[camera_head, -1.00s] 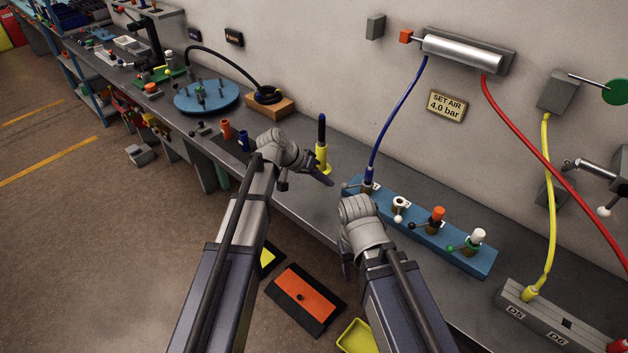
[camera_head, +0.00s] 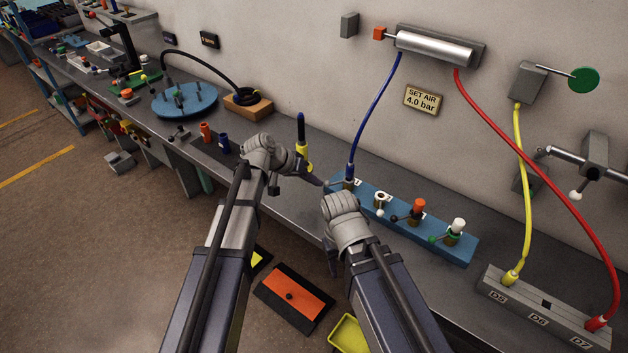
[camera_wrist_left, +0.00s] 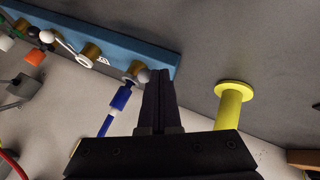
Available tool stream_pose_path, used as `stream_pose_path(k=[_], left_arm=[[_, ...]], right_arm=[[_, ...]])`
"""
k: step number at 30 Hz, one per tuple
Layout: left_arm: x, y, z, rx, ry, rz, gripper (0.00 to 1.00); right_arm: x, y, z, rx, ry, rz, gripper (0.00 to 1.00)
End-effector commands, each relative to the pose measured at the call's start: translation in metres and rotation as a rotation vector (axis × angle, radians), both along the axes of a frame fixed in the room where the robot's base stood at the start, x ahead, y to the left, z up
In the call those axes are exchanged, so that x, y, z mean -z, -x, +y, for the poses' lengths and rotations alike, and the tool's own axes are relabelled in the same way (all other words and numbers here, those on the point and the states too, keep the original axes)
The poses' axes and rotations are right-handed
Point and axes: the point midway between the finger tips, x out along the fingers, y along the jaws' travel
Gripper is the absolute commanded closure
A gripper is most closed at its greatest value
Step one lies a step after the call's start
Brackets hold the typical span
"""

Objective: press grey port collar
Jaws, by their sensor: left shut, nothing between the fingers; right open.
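The blue port block (camera_head: 460,250) lies on the bench, with several brass ports along it. At its left end the blue hose (camera_head: 375,115) plugs into the first port (camera_head: 348,184). In the left wrist view a grey ball (camera_wrist_left: 143,76) sits by that port's brass collar (camera_wrist_left: 134,67), beside the blue hose end (camera_wrist_left: 122,98). My left gripper (camera_head: 322,183) is shut and empty, its tips close to the grey ball; it also shows in the left wrist view (camera_wrist_left: 156,75). I cannot tell whether they touch. My right gripper (camera_head: 332,265) is open and low before the bench, its fingers partly hidden.
A yellow-based post (camera_head: 302,150) stands behind my left gripper. A grey block (camera_head: 545,310) at right holds yellow and red hoses.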

Motion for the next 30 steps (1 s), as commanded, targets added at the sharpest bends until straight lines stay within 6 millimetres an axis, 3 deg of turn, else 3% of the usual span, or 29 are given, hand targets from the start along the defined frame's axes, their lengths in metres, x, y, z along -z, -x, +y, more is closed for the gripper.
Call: stream_pose_path(k=[14, 24, 30], left_arm=[[0.0, 0.016, -0.006, -0.193, 0.0, -0.002, 1.0], [0.0, 0.041, -0.027, -0.493, 0.0, -0.003, 1.0], [0.0, 0.051, -0.041, -0.489, 0.001, -0.001, 1.0]], right_arm=[[0.0, 0.0, 0.0, 0.0, 0.0, 0.0, 0.5], [0.0, 0.0, 0.0, 0.0, 0.0, 0.0, 0.5], [0.0, 0.0, 0.0, 0.0, 0.0, 0.0, 0.5]])
